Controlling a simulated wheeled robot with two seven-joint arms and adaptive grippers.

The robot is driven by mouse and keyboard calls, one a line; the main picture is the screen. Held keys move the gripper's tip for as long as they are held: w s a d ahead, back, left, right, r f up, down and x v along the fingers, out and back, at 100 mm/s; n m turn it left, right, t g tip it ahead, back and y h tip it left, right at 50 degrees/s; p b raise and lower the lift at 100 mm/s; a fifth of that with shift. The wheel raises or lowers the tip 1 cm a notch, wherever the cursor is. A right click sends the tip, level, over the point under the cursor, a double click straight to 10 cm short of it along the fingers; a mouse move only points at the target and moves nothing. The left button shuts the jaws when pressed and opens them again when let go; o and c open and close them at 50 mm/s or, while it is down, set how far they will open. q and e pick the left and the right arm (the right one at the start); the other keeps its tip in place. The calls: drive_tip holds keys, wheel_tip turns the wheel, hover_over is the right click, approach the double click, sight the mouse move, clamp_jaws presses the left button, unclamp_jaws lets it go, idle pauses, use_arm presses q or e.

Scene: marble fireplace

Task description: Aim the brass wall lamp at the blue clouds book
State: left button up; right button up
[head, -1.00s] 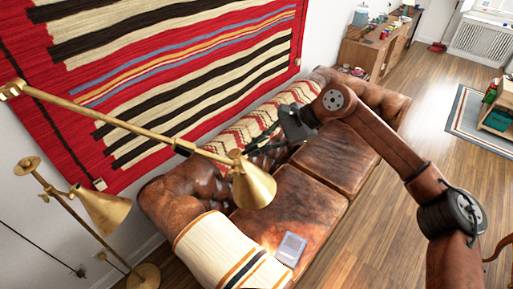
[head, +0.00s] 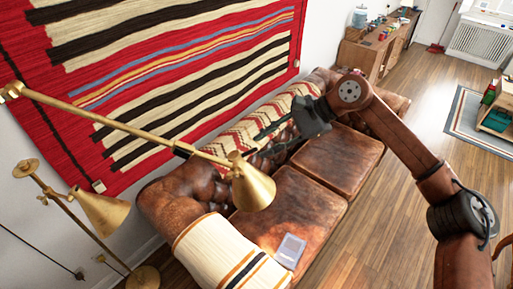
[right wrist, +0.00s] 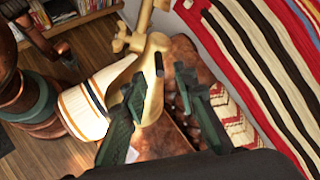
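The brass wall lamp (head: 120,127) reaches in from the left on a long arm. Its cone shade (head: 252,184) hangs over the near end of the sofa, its wide opening facing down and a little right. The shade also shows in the right wrist view (right wrist: 148,88), beyond the left-hand finger and partly covered by it. A small pale grey-blue book (head: 290,251) lies on the near sofa seat; its cover picture is too small to make out. My right gripper (head: 260,144) is open and empty, behind and above the shade, with its dark green fingers apart (right wrist: 170,76).
A brass floor lamp (head: 103,211) stands at the left, below the wall lamp's arm. The leather sofa (head: 335,160) carries a striped cream blanket (head: 222,250). A red striped rug (head: 150,60) hangs on the wall behind. Wooden floor (head: 385,225) is clear at the right.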

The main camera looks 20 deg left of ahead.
drive_tip(key=v, duration=0.7)
drive_tip(key=shift+d+r, duration=0.2)
drive_tip(key=shift+d, duration=0.1)
drive_tip(key=shift+w+f, duration=0.1)
drive_tip(key=shift+w, duration=0.05)
